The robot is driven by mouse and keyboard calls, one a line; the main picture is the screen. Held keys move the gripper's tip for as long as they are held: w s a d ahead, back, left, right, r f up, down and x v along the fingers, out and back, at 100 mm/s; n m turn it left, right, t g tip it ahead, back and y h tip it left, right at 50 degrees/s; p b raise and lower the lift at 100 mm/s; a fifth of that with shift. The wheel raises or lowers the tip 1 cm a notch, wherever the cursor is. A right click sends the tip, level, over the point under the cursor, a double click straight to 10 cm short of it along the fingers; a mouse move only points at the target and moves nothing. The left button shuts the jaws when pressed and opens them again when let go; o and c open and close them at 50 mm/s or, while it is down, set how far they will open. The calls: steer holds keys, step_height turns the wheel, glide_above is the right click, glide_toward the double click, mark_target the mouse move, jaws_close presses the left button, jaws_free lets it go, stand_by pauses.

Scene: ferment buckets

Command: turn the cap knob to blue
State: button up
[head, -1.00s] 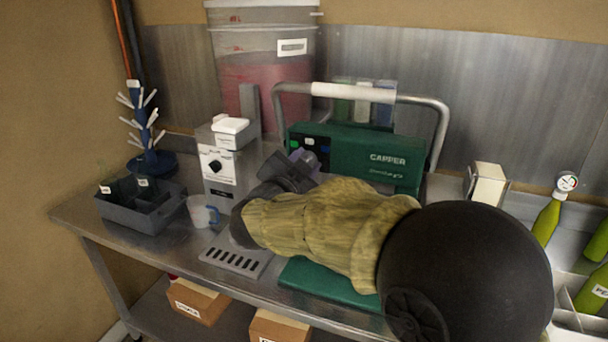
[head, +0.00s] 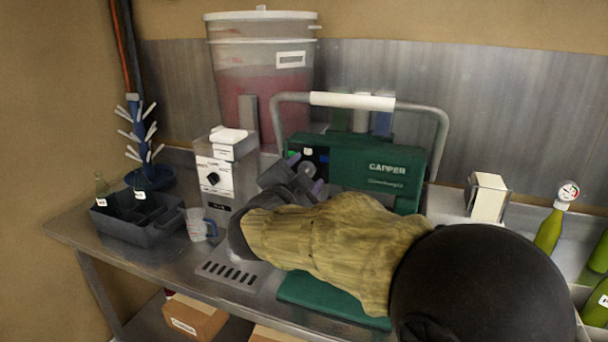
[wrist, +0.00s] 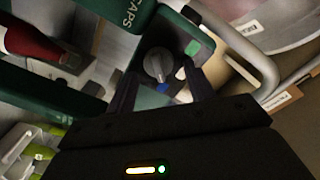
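The green capper (head: 375,160) stands at the back of the steel bench. Its dark panel at the left end carries a round grey cap knob (head: 308,154) with coloured marks around it. In the wrist view the knob (wrist: 158,64) is beyond and between the fingertips, with a green mark (wrist: 192,48), a blue mark (wrist: 162,87) and a pale mark (wrist: 181,73) near it. I cannot tell surely which mark the knob points to. My gripper (head: 305,173) is open and empty in front of the panel, its fingers either side of the knob in the wrist view (wrist: 160,82); contact is not visible.
The capper's lever handle (head: 352,100) arches over it. A white dispenser unit (head: 226,175) with a black dial stands close left of my gripper. A measuring cup (head: 199,226) and a dark crate (head: 138,220) are further left. A bucket of red liquid (head: 262,85) stands behind.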

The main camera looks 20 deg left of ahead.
steer(key=shift+s, duration=0.1)
steer(key=s+a+b, duration=0.1)
steer(key=s, duration=1.6)
steer(key=shift+a+b, duration=0.2)
steer(key=shift+b, duration=0.15)
